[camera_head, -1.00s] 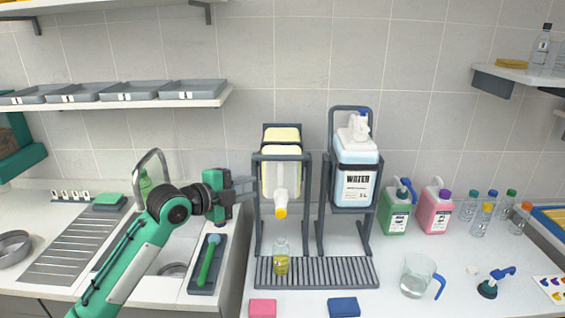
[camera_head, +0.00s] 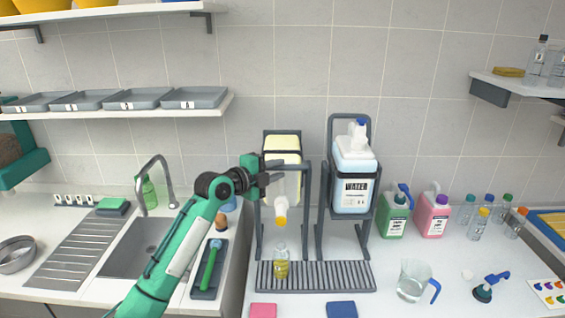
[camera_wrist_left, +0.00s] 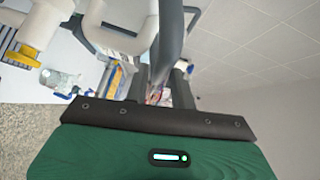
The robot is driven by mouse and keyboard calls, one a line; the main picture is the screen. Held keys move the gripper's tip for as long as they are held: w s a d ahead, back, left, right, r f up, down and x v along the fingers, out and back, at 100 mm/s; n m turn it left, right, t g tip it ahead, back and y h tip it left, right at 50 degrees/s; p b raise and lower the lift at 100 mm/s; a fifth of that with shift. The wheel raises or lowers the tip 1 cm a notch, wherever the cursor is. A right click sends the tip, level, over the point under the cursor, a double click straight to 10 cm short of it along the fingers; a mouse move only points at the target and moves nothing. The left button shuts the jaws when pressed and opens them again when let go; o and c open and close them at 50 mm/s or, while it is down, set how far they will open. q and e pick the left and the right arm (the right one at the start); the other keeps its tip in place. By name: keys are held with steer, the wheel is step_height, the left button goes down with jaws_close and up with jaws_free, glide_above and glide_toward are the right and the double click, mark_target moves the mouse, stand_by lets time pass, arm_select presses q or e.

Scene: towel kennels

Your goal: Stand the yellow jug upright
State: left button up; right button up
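The yellow jug (camera_head: 284,157) is a pale yellow container held in a dark frame stand (camera_head: 308,200), tipped over with its white neck and yellow-orange cap (camera_head: 281,220) pointing down. Its white handle loop (camera_wrist_left: 120,38) seems to show close up in the left wrist view, beside a dark bar of the stand (camera_wrist_left: 170,30). My left gripper (camera_head: 274,171) is at the left side of the jug and stand, with its fingers apart. In the left wrist view the fingers (camera_wrist_left: 160,85) show a gap between them. Part of the jug is hidden behind the gripper and stand.
A small bottle with yellow liquid (camera_head: 281,264) stands on the ribbed drip tray (camera_head: 330,277) below the cap. A WATER jug (camera_head: 352,190) sits in the stand to the right. Pink (camera_head: 263,311) and blue (camera_head: 341,310) sponges lie in front. A sink (camera_head: 135,250) is left.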

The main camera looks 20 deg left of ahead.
arm_select(q)
steer(key=shift+p+x, duration=0.35)
steer(key=shift+x, duration=1.05)
jaws_close()
steer(key=shift+r, duration=0.1)
